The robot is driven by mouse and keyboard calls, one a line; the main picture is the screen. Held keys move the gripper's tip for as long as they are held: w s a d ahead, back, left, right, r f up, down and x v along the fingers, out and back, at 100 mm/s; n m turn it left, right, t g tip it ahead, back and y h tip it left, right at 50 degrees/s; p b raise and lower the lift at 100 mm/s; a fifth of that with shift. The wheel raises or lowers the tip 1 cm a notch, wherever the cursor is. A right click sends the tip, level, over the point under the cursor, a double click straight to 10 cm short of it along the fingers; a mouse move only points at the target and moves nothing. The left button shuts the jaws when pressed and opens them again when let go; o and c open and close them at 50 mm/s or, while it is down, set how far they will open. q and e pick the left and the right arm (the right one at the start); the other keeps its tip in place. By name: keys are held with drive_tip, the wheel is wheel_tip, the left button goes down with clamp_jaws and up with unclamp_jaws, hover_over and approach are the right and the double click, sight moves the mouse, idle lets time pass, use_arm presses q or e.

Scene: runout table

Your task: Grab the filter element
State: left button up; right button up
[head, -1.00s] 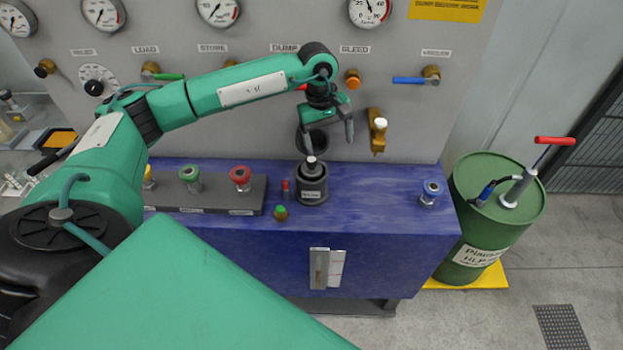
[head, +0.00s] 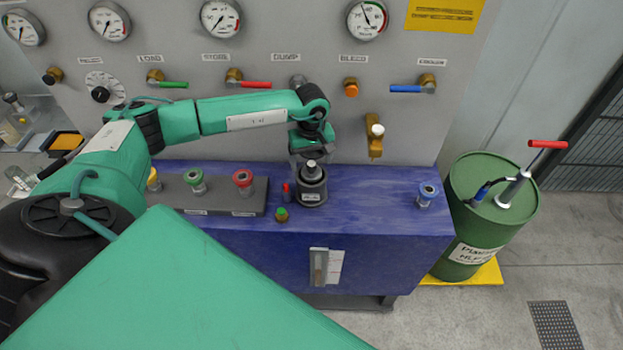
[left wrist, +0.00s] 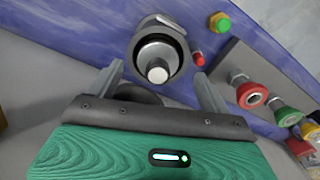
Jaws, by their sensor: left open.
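The filter element (head: 311,166) stands upright in a dark cylindrical housing (head: 313,190) on the blue table; only its top with a pale tip shows. My left gripper (head: 309,158) is just behind and above the housing. In the left wrist view its two grey fingers (left wrist: 158,76) are spread, one on each side of the filter element, with nothing held. Whether they touch it I cannot tell. My right gripper is not in view.
A brass tap (head: 375,135) juts from the panel at right. The table right of the housing is mostly clear.

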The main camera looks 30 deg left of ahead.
sight(312, 164)
use_arm(q)
wheel_tip(312, 164, down, 3)
drive_tip(key=shift+w+r+p, duration=0.1)
drive_tip(key=shift+p, duration=0.85)
drive_tip(key=shift+f, duration=0.5)
drive_tip(key=c, duration=1.4)
drive_tip(key=shift+c, duration=0.6)
drive_tip(key=shift+r, duration=0.15)
